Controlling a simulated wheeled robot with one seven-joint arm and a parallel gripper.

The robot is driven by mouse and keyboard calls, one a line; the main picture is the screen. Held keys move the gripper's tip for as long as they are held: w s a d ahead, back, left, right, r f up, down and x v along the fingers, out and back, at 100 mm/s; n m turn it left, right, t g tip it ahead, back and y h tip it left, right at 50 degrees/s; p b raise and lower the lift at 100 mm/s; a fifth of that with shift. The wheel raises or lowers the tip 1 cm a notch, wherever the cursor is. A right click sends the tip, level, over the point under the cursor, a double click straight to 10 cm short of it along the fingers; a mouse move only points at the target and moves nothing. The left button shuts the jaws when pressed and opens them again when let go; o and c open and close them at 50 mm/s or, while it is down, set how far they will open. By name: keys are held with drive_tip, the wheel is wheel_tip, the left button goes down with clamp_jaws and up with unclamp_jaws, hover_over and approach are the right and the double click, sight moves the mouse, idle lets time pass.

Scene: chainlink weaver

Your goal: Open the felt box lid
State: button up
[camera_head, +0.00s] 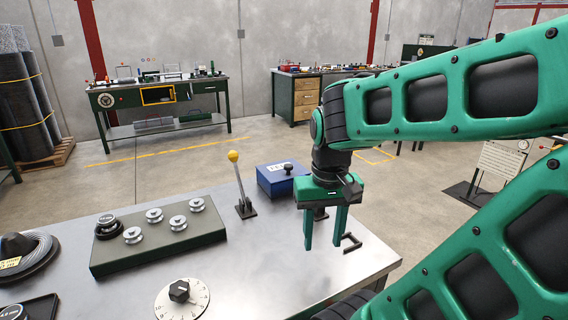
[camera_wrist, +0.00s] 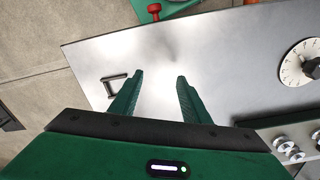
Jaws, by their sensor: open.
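A blue box (camera_head: 277,182) with a black knob (camera_head: 288,169) and a white label on top stands near the far edge of the metal table. It looks like the felt box, and its lid appears shut. My gripper (camera_head: 324,241) points down over the table, in front of and to the right of the box. Its fingers are apart with nothing between them, also in the wrist view (camera_wrist: 159,80). The gripper partly hides the box's right side. The wrist view does not show the box.
A dark bracket-shaped handle (camera_head: 351,243) lies close to my gripper near the table's right edge. A yellow-knobbed lever (camera_head: 240,186) stands left of the box. A green block with several spools (camera_head: 154,214) and a dial (camera_head: 181,297) are further left. Bare metal table (camera_head: 262,250) lies between.

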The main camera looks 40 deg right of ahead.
sight(288, 165)
drive_tip(key=w+d+r+m+t+h, duration=0.15)
drive_tip(key=w+d+r, duration=0.25)
drive_tip(key=w, duration=0.5)
drive_tip(key=w+d+r+m+h, duration=0.15)
drive_tip(key=w+d+r, duration=0.25)
drive_tip(key=w, duration=0.4)
drive_tip(key=w+d+r+m+t, duration=0.15)
drive_tip(key=w+d+r, duration=0.25)
drive_tip(key=w, duration=0.5)
drive_tip(key=shift+m+g, duration=0.35)
drive_tip(key=shift+g, duration=0.15)
drive_tip(key=x, duration=1)
drive_tip(key=shift+w+d, duration=0.25)
drive_tip(key=shift+d, duration=0.25)
clamp_jaws()
